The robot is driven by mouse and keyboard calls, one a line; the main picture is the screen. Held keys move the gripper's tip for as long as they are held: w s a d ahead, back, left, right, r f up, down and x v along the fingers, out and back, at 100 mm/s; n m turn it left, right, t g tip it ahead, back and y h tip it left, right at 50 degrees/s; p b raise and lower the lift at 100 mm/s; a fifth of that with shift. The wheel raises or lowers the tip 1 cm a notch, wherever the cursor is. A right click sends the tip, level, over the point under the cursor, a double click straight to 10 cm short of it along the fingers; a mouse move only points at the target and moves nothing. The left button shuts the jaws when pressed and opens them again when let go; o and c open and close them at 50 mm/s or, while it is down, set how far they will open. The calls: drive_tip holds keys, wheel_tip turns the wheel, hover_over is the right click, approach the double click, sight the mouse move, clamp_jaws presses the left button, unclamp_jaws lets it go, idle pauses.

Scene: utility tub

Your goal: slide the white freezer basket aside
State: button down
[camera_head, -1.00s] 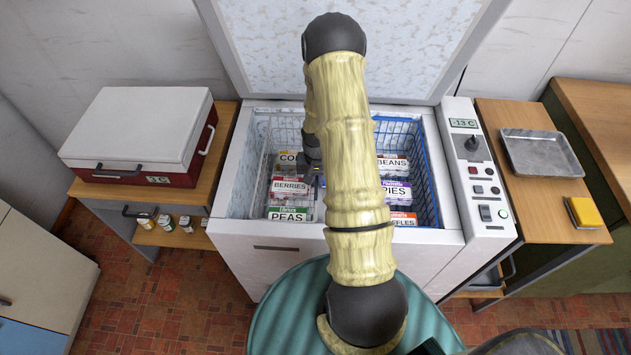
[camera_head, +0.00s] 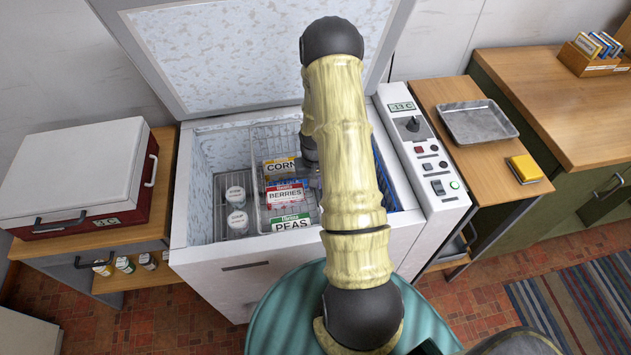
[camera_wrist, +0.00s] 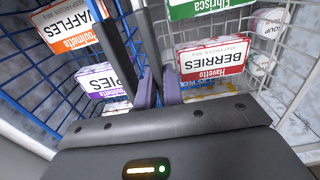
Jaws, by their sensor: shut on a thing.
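The white freezer basket (camera_head: 256,205) is a wire basket inside the open chest freezer, holding boxes of corn (camera_head: 281,169), berries (camera_head: 285,194) and peas (camera_head: 292,222). Its wires also show in the wrist view (camera_wrist: 262,70). My gripper (camera_head: 313,168) is at the basket's right side, partly hidden behind my arm. In the wrist view my gripper (camera_wrist: 157,92) points down between the berries box and the boxes in the blue basket (camera_wrist: 50,85).
The blue basket (camera_head: 390,185) is at the right, mostly hidden by my arm. The raised lid (camera_head: 250,50) stands behind. A control panel (camera_head: 425,150) flanks the right.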

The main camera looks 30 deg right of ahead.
drive_tip(key=shift+s+d, duration=0.2)
drive_tip(key=shift+d, duration=0.1)
drive_tip(key=c, duration=1.5)
unclamp_jaws()
drive_tip(key=shift+d, duration=0.1)
drive_tip(key=shift+w, duration=0.1)
